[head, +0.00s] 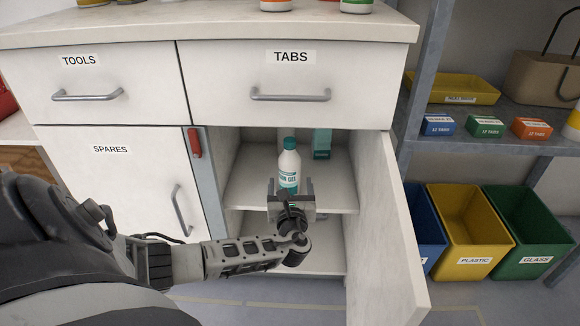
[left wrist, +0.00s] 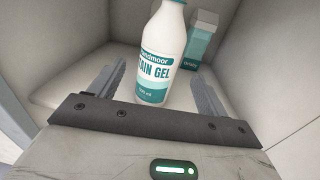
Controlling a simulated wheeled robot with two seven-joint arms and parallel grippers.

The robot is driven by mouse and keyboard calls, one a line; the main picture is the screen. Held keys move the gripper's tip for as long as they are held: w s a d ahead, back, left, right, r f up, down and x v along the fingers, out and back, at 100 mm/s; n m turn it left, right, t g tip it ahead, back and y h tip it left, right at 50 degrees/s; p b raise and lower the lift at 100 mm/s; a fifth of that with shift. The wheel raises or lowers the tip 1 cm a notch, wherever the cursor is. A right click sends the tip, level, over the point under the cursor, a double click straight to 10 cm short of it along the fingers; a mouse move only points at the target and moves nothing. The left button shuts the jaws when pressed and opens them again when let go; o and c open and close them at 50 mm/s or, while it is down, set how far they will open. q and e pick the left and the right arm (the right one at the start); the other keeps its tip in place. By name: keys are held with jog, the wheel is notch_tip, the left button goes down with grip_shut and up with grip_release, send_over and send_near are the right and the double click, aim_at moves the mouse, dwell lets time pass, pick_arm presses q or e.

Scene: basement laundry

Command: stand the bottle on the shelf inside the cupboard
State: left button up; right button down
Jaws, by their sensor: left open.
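The bottle (head: 289,163) is white with a teal cap and a teal label. It stands upright on the shelf (head: 247,187) inside the open cupboard (head: 367,220). My left gripper (head: 291,192) is open at the front of the shelf, with the bottle just beyond it. In the left wrist view the bottle (left wrist: 161,62) is between the two spread fingers, with a gap on each side. Its lower end meets the shelf near the gripper's palm. My right gripper is not in view.
A teal carton (head: 321,144) stands behind the bottle to the right. The cupboard door (head: 385,230) is swung open on the right. Drawers sit above, and a rack with small boxes and yellow (head: 466,232) and green bins stands at the right.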

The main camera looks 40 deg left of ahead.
pick_arm(q)
jog(key=v, duration=0.3)
jog(key=shift+s+d+p, duration=0.1)
jog(key=shift+p, duration=0.2)
dwell(0.3)
